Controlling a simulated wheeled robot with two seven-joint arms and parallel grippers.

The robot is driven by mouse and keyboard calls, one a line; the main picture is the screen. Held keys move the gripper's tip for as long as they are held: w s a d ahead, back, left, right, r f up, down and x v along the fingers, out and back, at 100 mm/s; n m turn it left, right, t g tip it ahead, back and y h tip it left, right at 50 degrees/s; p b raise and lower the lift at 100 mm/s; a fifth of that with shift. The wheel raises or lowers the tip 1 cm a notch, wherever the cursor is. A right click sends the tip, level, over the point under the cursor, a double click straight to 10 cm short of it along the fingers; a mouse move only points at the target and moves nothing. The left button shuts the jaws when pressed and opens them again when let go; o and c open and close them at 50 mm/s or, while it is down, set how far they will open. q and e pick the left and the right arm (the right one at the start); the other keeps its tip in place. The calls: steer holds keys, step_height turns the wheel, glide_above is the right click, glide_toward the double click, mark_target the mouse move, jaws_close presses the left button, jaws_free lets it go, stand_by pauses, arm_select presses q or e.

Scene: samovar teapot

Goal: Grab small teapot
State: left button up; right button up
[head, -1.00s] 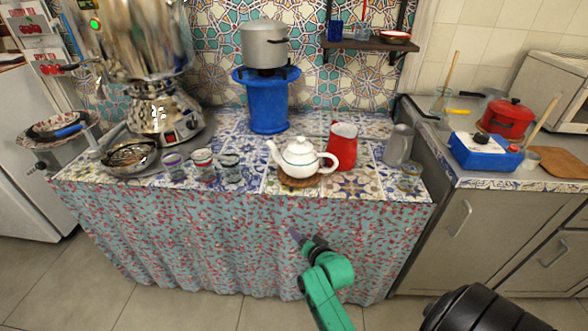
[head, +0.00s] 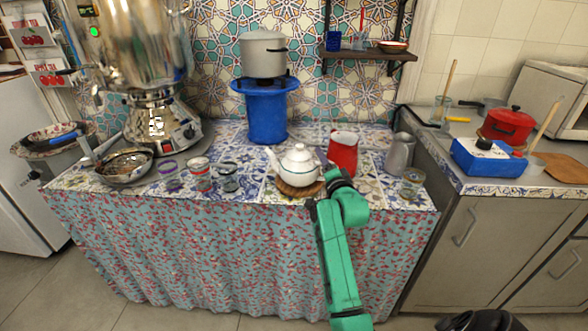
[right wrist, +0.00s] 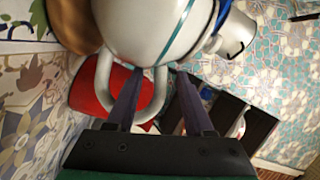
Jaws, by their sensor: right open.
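The small white teapot (head: 296,166) stands upright on a round brown trivet (head: 290,192) near the front of the tiled counter, spout to the left. My right gripper (head: 323,161) is at its handle side, mostly hidden by my green arm in the head view. In the right wrist view the teapot's body (right wrist: 150,22) fills the top. Its handle (right wrist: 160,92) shows as a loop, with one side between the open fingers of my right gripper (right wrist: 158,82). Contact cannot be told.
A red pitcher (head: 343,153) stands just behind and right of the gripper, with a grey metal jug (head: 399,155) and a glass (head: 411,182) further right. Several glasses, one being a red-patterned glass (head: 200,174), stand left of the teapot. A blue stand (head: 266,112) is behind.

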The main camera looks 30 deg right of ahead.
steer(key=shift+x, duration=1.15)
steer(key=shift+f, duration=0.1)
jaws_close()
stand_by(0.5)
